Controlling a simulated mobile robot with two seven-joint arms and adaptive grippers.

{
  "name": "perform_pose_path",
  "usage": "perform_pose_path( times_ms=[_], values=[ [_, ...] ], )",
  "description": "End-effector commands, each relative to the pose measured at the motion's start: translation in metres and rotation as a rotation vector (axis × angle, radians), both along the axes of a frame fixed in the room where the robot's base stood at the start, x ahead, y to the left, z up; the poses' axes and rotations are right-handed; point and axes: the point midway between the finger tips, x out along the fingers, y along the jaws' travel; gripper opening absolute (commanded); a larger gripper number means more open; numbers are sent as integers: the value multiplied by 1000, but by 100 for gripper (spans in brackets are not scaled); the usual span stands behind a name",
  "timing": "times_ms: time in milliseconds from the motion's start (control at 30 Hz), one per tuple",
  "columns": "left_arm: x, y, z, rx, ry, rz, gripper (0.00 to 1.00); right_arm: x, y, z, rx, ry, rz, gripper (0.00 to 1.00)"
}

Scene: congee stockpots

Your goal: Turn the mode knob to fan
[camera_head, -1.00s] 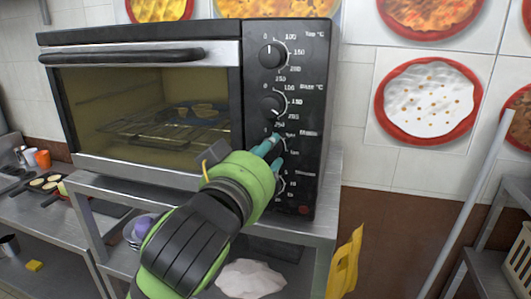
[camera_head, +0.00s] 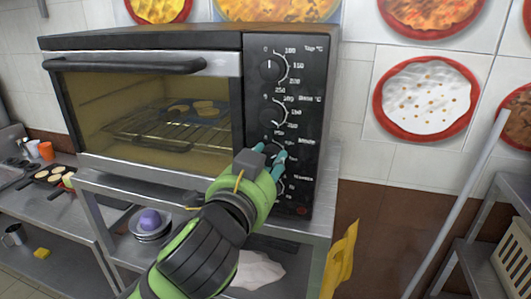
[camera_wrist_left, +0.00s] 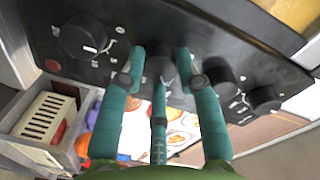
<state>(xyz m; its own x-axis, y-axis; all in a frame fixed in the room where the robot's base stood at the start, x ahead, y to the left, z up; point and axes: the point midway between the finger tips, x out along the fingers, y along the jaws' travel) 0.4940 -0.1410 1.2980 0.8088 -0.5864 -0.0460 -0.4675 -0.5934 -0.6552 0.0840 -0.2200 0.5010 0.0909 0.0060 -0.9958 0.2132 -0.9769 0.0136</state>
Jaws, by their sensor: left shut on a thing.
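The oven's black control panel (camera_head: 303,110) carries a column of knobs. The mode knob (camera_head: 271,149) is third from the top and is mostly covered by my left gripper (camera_head: 274,158). In the left wrist view, the teal fingers of this gripper (camera_wrist_left: 160,58) are closed around the mode knob (camera_wrist_left: 160,68). I cannot clearly read where the knob points. The top temperature knob (camera_head: 272,67) and base temperature knob (camera_head: 273,112) are above it. The timer knob, below, is mostly behind the hand; it shows in the left wrist view (camera_wrist_left: 84,40). My right gripper is not in view.
The oven (camera_head: 150,100) has its glass door shut, with food on the rack inside. It stands on a metal shelf (camera_head: 325,190). Bowls (camera_head: 150,227) sit on the level below. A yellow cloth (camera_head: 341,258) hangs at the shelf's right side.

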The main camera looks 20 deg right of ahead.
Motion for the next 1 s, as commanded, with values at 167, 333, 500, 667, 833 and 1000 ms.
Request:
perform_pose_path(
  times_ms=[167, 333, 500, 667, 833, 1000],
  values=[
    [-1, 0, 9, 131, -108, 0, 1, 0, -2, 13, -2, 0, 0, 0],
    [-1, -1, 9, 265, -199, -1, 1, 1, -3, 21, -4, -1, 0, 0],
    [-1, -1, 9, 393, -287, 1, 1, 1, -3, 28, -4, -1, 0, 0],
    [-1, -1, 8, 499, -359, 1, 1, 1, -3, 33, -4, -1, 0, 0],
    [-1, -1, 8, 590, -419, 2, 1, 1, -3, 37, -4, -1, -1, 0],
    [-2, -2, 7, 650, -460, 2, 1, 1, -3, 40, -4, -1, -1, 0]
  ],
)
